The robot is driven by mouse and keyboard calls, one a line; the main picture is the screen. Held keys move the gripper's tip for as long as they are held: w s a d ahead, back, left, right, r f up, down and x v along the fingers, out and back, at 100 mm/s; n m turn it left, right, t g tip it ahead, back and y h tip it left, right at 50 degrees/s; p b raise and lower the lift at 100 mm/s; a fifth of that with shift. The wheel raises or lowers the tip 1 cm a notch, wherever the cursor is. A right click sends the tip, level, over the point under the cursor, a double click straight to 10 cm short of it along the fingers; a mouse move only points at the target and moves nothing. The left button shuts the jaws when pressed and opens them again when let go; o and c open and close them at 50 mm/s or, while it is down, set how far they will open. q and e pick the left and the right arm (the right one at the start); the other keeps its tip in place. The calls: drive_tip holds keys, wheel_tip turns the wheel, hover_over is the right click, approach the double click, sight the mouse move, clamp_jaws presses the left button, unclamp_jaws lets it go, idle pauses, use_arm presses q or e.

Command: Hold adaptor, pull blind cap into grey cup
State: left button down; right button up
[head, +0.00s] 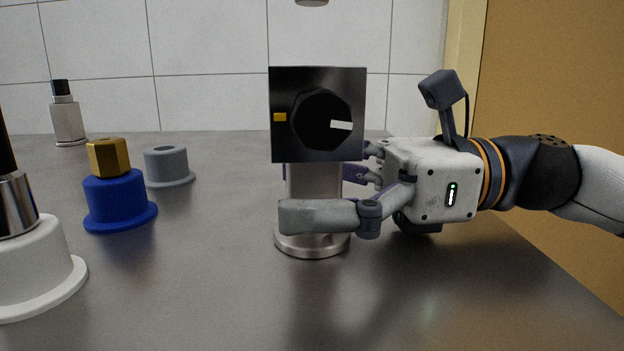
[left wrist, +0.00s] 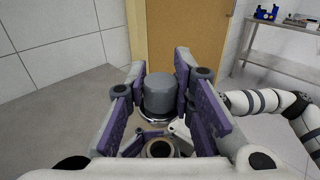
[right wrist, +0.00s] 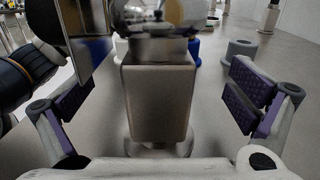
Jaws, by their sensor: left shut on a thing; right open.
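The grey blind cap (left wrist: 160,93), with a shiny metal rim below, is between the purple pads of my left gripper (left wrist: 162,100), which is shut on it. In the head view only a dark metal-rimmed underside (head: 311,2) shows at the top edge, with a clear gap above the device. The device, likely bearing the adaptor, has a metal body (right wrist: 158,100) and a dark square plate with a black knob (head: 320,118). My right gripper (right wrist: 158,95) is open, its fingers on either side of the body with gaps. The adaptor itself is not clearly distinguishable. The empty grey cup (head: 167,165) stands left of the device.
A blue cup (head: 118,200) with a gold hex piece and a white cup (head: 40,265) with a chrome piece stand at left. A small bottle-like item (head: 67,118) is farther back. The table between the grey cup and device is clear. A tiled wall lies behind.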

use_arm(q)
drive_tip(key=shift+s+r+p, duration=0.3)
drive_tip(key=shift+r+p, duration=0.3)
drive_tip(key=shift+r, duration=0.25)
drive_tip(key=shift+s+r+p, duration=0.35)
drive_tip(key=shift+r+p, duration=0.2)
drive_tip(key=shift+r, duration=0.3)
drive_tip(key=shift+s+r+p, duration=0.3)
drive_tip(key=shift+r+p, duration=0.3)
drive_tip(key=shift+r, duration=0.25)
use_arm(e)
drive_tip(key=shift+w+d+r, duration=0.1)
drive_tip(key=shift+w+d, duration=0.05)
drive_tip(key=shift+d, duration=1.9)
drive_tip(key=shift+w+d, duration=0.15)
drive_tip(key=shift+d, duration=1.9)
